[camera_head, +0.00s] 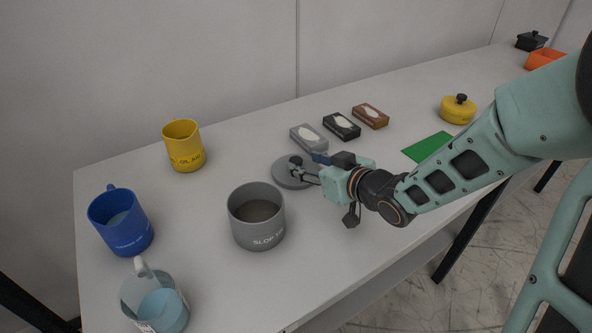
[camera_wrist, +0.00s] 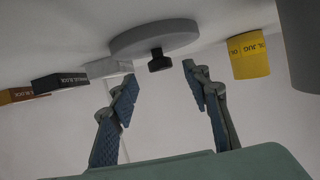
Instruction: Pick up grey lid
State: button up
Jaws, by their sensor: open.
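The grey lid (camera_head: 283,177) is a flat round disc with a dark knob, lying on the table behind the grey pot (camera_head: 257,232). In the wrist view the lid (camera_wrist: 140,38) is at the top, with its knob (camera_wrist: 159,62) pointing into the picture. My gripper (camera_head: 309,167) reaches in from the right, low over the lid's right side. In the wrist view my gripper (camera_wrist: 159,74) is open, with one finger on each side of the knob and nothing between them. The exact gap from fingertips to knob cannot be told.
Grey (camera_head: 309,139), black (camera_head: 341,126) and brown (camera_head: 370,116) boxes lie just behind the lid. A green mat (camera_head: 427,147) and yellow lidded pot (camera_head: 457,110) are right.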

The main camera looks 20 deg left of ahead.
aim_at(298, 161)
jog(key=b+x, duration=0.1)
jog(key=x, duration=0.4)
jog(key=shift+a, duration=0.1)
jog(key=shift+c, duration=0.6)
jog(key=c, duration=1)
